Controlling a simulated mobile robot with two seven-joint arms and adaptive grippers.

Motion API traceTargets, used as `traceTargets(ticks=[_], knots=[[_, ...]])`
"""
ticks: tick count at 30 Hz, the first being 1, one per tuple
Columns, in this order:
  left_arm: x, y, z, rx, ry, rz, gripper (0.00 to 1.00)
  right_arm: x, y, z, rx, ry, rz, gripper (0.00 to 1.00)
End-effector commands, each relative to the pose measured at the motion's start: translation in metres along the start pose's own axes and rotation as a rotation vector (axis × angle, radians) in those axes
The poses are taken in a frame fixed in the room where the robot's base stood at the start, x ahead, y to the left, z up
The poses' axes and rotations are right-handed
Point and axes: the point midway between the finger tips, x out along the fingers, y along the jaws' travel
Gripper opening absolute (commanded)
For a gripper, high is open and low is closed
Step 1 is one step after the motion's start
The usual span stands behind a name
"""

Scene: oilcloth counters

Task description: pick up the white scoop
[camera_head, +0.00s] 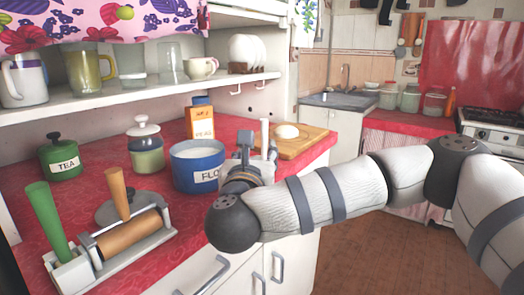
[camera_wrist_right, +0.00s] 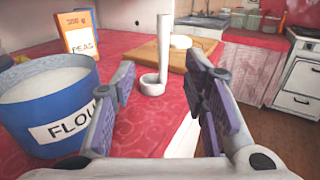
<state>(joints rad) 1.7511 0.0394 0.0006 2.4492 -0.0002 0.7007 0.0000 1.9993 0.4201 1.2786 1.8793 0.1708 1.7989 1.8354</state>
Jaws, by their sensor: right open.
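The white scoop (camera_wrist_right: 163,52) stands on the red counter with its long handle upright and its small round bowl at the bottom. In the head view only its handle (camera_head: 264,133) shows above my gripper; the bowl is hidden. My right gripper (camera_head: 257,152) is at the counter's front edge, to the right of the blue flour canister. In the wrist view, the right gripper (camera_wrist_right: 161,84) is open, with one finger on each side of the scoop's line and the scoop a little beyond the fingertips. My left gripper is not in view.
The blue flour canister (camera_wrist_right: 46,98) stands close to the left finger. An orange peas box (camera_wrist_right: 79,35) is behind it. A wooden board (camera_head: 301,144) with a pale round item (camera_head: 287,131) lies beyond the scoop. A shelf (camera_head: 140,92) with cups overhangs the counter.

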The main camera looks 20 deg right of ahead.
Motion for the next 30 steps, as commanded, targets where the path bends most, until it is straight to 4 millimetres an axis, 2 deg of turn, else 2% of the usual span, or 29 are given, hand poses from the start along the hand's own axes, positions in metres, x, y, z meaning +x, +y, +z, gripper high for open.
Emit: traceTargets(ticks=[2,9,14,18,21,28,29,30], knots=[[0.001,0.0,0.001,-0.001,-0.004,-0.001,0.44,0.005,0.0,-0.001,-0.001,0.001,0.0,0.41],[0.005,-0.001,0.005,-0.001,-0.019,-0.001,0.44,0.056,-0.001,-0.002,-0.004,0.001,-0.002,0.41],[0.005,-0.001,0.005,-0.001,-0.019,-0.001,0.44,0.076,-0.002,-0.001,-0.004,0.0,0.0,0.41],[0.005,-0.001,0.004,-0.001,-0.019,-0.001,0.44,0.104,-0.006,-0.002,-0.004,0.0,0.0,0.41],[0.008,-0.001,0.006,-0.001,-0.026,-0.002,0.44,0.117,-0.005,-0.003,-0.004,0.002,0.002,0.41],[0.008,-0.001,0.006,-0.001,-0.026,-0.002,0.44,0.121,-0.005,-0.001,-0.004,0.0,0.004,0.41],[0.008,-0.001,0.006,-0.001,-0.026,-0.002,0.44,0.12,-0.005,-0.001,-0.004,0.0,0.004,0.38],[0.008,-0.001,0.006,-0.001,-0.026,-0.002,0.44,0.12,-0.005,-0.001,-0.004,0.0,0.004,0.29]])
